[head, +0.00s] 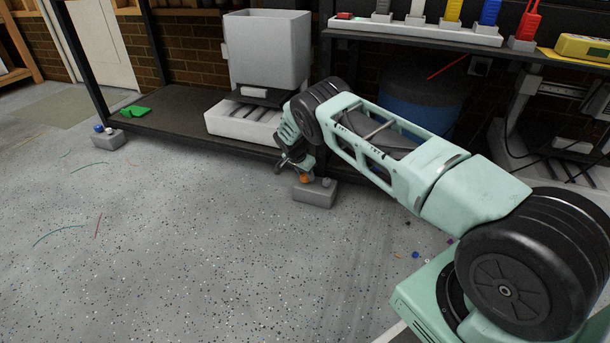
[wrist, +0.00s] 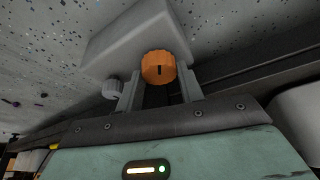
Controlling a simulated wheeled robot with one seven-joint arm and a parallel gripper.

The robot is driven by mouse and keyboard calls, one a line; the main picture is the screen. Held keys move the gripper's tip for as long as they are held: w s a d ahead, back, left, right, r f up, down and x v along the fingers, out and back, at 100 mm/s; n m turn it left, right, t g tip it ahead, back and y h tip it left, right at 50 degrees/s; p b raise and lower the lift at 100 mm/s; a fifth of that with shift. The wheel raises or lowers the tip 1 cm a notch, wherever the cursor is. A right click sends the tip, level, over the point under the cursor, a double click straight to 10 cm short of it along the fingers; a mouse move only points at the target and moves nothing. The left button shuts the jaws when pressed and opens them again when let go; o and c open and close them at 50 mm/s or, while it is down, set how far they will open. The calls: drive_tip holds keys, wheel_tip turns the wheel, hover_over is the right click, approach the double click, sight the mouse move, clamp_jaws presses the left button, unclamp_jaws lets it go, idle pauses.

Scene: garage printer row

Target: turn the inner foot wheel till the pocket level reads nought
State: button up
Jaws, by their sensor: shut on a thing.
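The orange wheel (head: 306,178) sits on a grey foot block (head: 316,196) at the front of the low rack. In the wrist view the ribbed orange wheel (wrist: 158,67) shows a dark slot mark on its face. My gripper (head: 299,165) reaches down to this wheel, and its two grey fingers (wrist: 158,90) are closed on it, one at each side. A small grey knob (wrist: 114,89) sits beside it on the same block. Another foot block (head: 107,139) with a blue knob stands at the rack's far left. I cannot make out a pocket level or its reading.
A low dark shelf (head: 185,130) carries a white-grey machine (head: 267,50) and a green piece (head: 134,111). A blue drum (head: 415,112) stands under the bench at right. A yellow case (head: 582,47) lies on the bench. The speckled floor at left is mostly free.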

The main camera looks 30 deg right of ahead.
idle(0.3)
drive_tip(key=o, duration=1)
drive_tip(key=p+v, duration=0.9)
drive_tip(key=v, duration=0.8)
drive_tip(key=shift+s+a+r, duration=0.1)
drive_tip(key=shift+r, duration=0.1)
